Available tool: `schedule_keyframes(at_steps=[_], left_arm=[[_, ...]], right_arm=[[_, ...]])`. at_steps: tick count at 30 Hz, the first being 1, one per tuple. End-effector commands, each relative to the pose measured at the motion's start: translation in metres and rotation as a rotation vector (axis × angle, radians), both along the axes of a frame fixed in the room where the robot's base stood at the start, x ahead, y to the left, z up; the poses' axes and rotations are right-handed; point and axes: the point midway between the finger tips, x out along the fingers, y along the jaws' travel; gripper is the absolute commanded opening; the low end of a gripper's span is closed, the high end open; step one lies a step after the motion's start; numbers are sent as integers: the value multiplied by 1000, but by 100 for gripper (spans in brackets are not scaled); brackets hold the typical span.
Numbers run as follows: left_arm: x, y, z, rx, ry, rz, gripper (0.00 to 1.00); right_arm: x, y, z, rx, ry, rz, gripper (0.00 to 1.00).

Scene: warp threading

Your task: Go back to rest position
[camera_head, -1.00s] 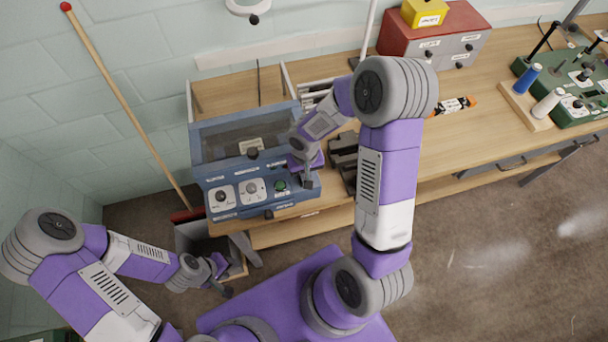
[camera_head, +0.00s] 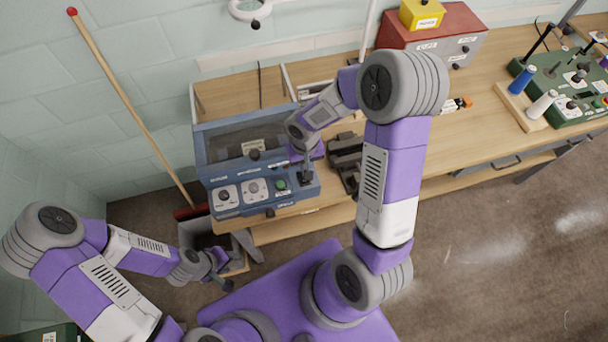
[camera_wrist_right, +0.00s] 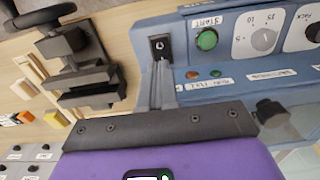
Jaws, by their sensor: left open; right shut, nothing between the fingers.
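My right gripper (camera_head: 306,178) is shut and empty, over the right end of the blue machine's front panel (camera_head: 240,208). In the right wrist view its closed fingers (camera_wrist_right: 161,70) point at the panel (camera_wrist_right: 220,62), beside the green START button (camera_wrist_right: 207,40). I cannot tell whether the fingertips touch the panel. The green button also shows in the head view (camera_head: 281,184), left of the gripper. My left gripper (camera_head: 222,278) is open, small and low in front of the bench, near the grey bin.
A dark metal fixture (camera_head: 346,158) stands on the bench right of the machine and close to my right gripper. Spools and a green device (camera_head: 565,85) stand far right. The floor at right is clear.

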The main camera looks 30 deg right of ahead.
Motion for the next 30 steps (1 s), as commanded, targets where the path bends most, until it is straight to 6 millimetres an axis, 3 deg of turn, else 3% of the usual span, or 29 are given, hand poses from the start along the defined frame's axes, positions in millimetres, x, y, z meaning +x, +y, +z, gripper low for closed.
schedule_keyframes(at_steps=[11,14,21,24,29,30], left_arm=[[0,0,0,0,0,0,43],[0,0,0,0,0,0,43],[0,0,0,0,0,0,43],[0,0,0,0,0,0,43],[0,0,-1,0,0,0,43],[0,0,-17,0,-1,-1,43]], right_arm=[[-2,4,-5,14,6,6,0],[-12,23,-25,80,20,25,0],[-62,101,-101,328,12,42,0],[-84,118,-123,366,-6,23,0],[-118,132,-150,358,-27,-3,0],[-111,130,-164,358,-40,0,0]])
